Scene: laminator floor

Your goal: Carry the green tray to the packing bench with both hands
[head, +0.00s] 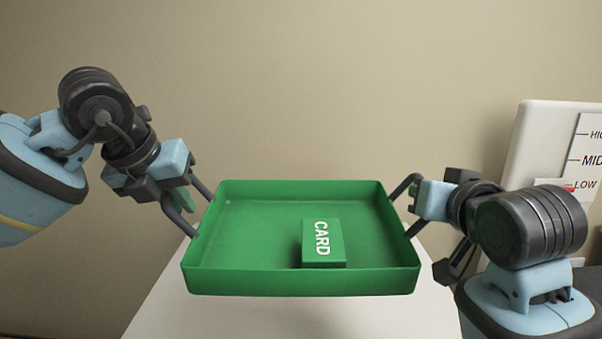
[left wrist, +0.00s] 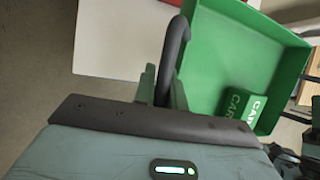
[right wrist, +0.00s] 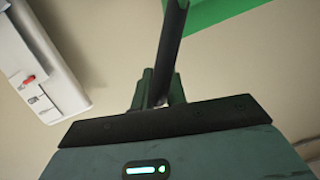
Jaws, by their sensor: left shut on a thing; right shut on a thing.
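The green tray (head: 300,283) is in the middle of the head view, roughly level, with a dark handle at each side. A green box marked CARD (head: 323,243) lies inside it, right of centre near the front wall. My left gripper (head: 184,198) is shut on the left handle; the left wrist view shows this handle (left wrist: 176,50) between the fingers. My right gripper (head: 412,196) is shut on the right handle; the right wrist view shows that handle (right wrist: 170,45) between the fingers, with a corner of the tray (right wrist: 210,12) behind.
A white surface (head: 170,310) lies below the tray; the gap between them is hard to judge. A white panel (head: 535,140) marked MID and LOW, with a red pointer, stands at the right behind my right arm. A plain beige wall (head: 300,80) fills the back.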

